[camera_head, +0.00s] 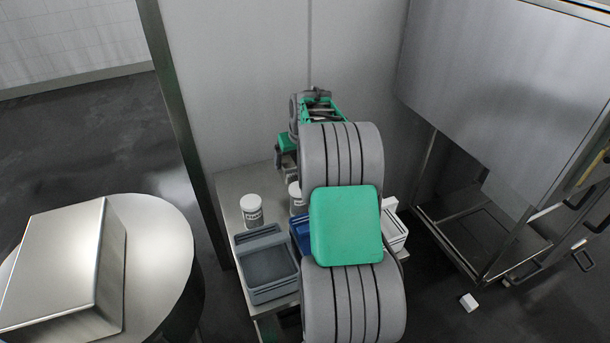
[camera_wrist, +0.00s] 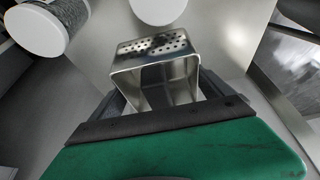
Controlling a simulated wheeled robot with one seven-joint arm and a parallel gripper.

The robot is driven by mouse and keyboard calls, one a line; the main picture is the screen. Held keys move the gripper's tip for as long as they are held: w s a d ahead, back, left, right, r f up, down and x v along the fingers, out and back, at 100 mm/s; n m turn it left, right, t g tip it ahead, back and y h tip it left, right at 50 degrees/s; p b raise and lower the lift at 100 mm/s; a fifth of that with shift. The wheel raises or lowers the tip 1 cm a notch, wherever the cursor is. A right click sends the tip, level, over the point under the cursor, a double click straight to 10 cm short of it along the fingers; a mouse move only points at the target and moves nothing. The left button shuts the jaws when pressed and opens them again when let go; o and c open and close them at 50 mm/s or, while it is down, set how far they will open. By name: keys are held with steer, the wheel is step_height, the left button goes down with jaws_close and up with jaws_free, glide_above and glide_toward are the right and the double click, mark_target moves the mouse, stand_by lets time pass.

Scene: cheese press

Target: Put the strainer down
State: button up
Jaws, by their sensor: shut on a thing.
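The strainer (camera_wrist: 155,47) is a small shiny metal box with a perforated face, in the middle of the wrist view. My gripper (camera_wrist: 165,100) is shut on it, with dark fingers at its left and right sides. The strainer's open side faces the wrist camera. Its far side is hidden, and I cannot tell whether it touches the surface beyond. In the head view my arm hides the strainer and the gripper's fingertips.
A metal table (camera_head: 233,190) holds a white-lidded jar (camera_head: 251,208), a grey bin (camera_head: 266,262), a blue bin (camera_head: 299,232) and a white container (camera_head: 394,232). Two white lids show near the strainer in the wrist view. A wall stands behind; a metal cabinet (camera_head: 500,90) is at right.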

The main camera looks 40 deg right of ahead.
steer(key=d+f, duration=0.1)
steer(key=f, duration=0.1)
steer(key=d+f, duration=0.2)
steer(key=shift+d+f, duration=0.2)
steer(key=shift+d, duration=0.05)
steer(key=f, duration=0.3)
steer(key=shift+d, duration=0.25)
steer(key=shift+f, duration=0.25)
steer(key=shift+f, duration=0.1)
steer(key=shift+f+b, duration=0.15)
steer(key=shift+b, duration=0.2)
steer(key=o, duration=1.3)
